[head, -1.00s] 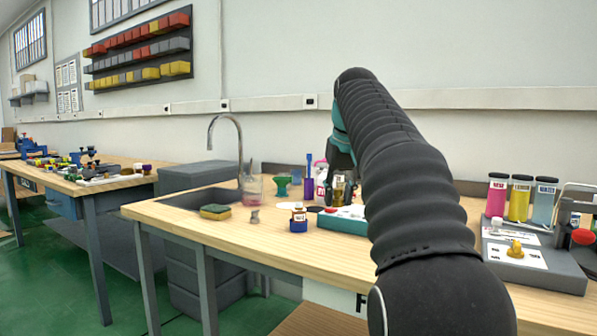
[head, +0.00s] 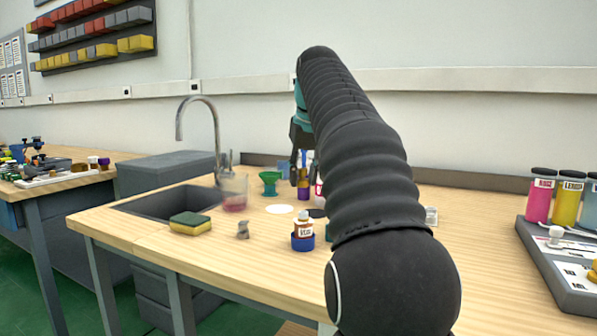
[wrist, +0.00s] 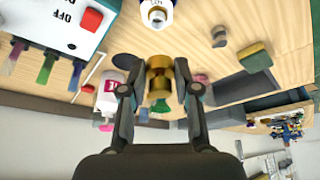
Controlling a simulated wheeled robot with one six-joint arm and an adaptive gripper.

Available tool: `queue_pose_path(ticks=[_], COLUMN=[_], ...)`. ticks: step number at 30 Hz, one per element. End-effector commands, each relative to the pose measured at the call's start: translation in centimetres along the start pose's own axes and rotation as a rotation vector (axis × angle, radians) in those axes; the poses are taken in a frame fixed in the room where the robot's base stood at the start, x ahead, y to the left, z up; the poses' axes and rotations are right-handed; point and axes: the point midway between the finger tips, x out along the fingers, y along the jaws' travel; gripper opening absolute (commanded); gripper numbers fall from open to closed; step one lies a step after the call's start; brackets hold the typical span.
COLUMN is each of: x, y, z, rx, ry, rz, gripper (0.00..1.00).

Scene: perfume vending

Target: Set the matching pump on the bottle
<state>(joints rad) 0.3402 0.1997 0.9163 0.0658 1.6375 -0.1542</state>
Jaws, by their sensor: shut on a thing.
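My gripper (wrist: 160,86) is shut on a gold pump (wrist: 160,76), which hangs between its fingers above the table. In the head view the gold pump (head: 303,184) shows below the dark fingers, partly beside my arm. The small bottle (head: 303,229) has a white label and stands upright in a blue round holder (head: 303,243). In the wrist view the bottle (wrist: 156,14) is at the top edge, with a gold ring at its mouth. The pump is apart from the bottle, seemingly behind it from the head camera.
A white box with a red button (wrist: 91,19) is at the wrist view's upper left. A green funnel-like piece (head: 270,182), a beaker (head: 233,192), a grey piece (head: 243,229) and a sponge (head: 190,223) stand left. Coloured bottles (head: 539,198) are right.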

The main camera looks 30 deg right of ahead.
Motion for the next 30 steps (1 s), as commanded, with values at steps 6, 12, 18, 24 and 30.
queue_pose_path(ticks=[6,12,18,24,30], x=[1.2,2.9,4.1,4.8,4.8], y=[0.2,0.1,-0.1,-0.1,-0.1], z=[0.6,1.2,1.7,2.0,2.0], rx=[0.003,0.001,-0.001,-0.002,-0.002], ry=[-0.003,0.000,-0.001,-0.001,-0.001], rz=[0.001,0.000,-0.001,-0.001,-0.001], gripper=[0.13,0.13,0.13,0.13,0.13])
